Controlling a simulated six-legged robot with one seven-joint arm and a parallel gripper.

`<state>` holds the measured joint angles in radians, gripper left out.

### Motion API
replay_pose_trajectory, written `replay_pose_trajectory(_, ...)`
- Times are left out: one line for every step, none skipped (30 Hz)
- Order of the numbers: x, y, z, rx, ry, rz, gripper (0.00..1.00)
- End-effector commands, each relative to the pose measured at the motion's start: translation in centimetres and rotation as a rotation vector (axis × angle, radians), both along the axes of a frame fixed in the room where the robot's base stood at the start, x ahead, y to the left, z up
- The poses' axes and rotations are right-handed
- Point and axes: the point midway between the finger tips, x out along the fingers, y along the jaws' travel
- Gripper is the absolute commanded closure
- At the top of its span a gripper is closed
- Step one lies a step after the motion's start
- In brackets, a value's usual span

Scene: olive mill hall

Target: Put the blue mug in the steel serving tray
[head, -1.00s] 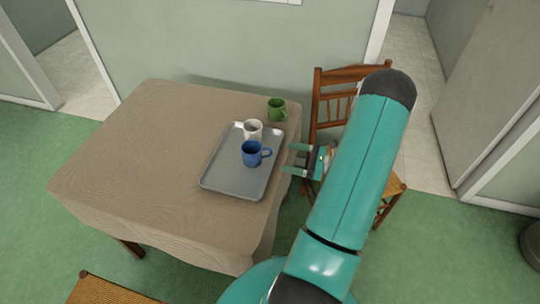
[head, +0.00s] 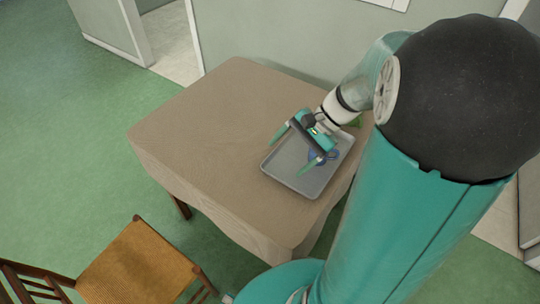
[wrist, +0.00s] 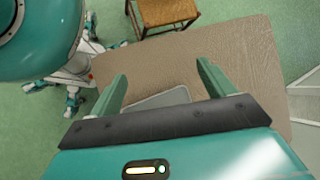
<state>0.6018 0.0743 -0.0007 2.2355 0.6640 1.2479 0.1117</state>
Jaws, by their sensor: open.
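The grey steel serving tray (head: 291,183) lies on the cloth-covered table, and its edge also shows in the wrist view (wrist: 165,97). The blue mug (head: 334,155) is largely hidden behind one finger of my gripper (head: 287,158) in the head view, and its visible part lies within the tray's outline. My gripper is open, with its fingers spread above the tray and nothing between the tips. In the wrist view the fingers (wrist: 160,70) point over the table and the mug is out of sight.
The table (head: 215,125) has bare cloth left of the tray. A chair with a woven seat (head: 137,263) stands at the table's near left. A green bit (head: 356,122) shows behind my wrist, perhaps the green mug. The white mug is hidden.

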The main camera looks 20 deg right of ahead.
Motion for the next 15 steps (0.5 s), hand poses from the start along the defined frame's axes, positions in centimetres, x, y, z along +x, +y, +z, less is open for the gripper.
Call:
replay_pose_trajectory(-0.5,1.4,1.1,-0.072,-0.036,0.074,0.18)
replay_pose_trajectory(-0.9,2.0,1.6,-0.115,-0.056,0.114,0.18)
replay_pose_trajectory(-1.4,2.7,2.2,-0.171,-0.083,0.169,0.18)
replay_pose_trajectory(-1.7,3.3,2.7,-0.214,-0.106,0.209,0.18)
replay_pose_trajectory(-2.1,3.8,3.1,-0.255,-0.13,0.25,0.18)
replay_pose_trajectory(-2.6,4.4,3.7,-0.311,-0.162,0.303,0.18)
replay_pose_trajectory(-2.9,4.8,4.2,-0.352,-0.188,0.341,0.18)
replay_pose_trajectory(-3.3,5.2,4.7,-0.393,-0.216,0.379,0.18)
replay_pose_trajectory(-3.8,5.8,5.2,-0.448,-0.252,0.429,0.18)
replay_pose_trajectory(-4.1,6.1,5.7,-0.488,-0.283,0.467,0.18)
replay_pose_trajectory(-4.4,6.5,6.2,-0.527,-0.313,0.504,0.18)
replay_pose_trajectory(-4.9,6.9,6.8,-0.58,-0.355,0.552,0.18)
replay_pose_trajectory(-5.2,7.2,7.3,-0.619,-0.388,0.586,0.18)
replay_pose_trajectory(-5.6,7.5,7.8,-0.657,-0.421,0.621,0.18)
replay_pose_trajectory(-5.9,7.9,8.4,-0.708,-0.467,0.664,0.18)
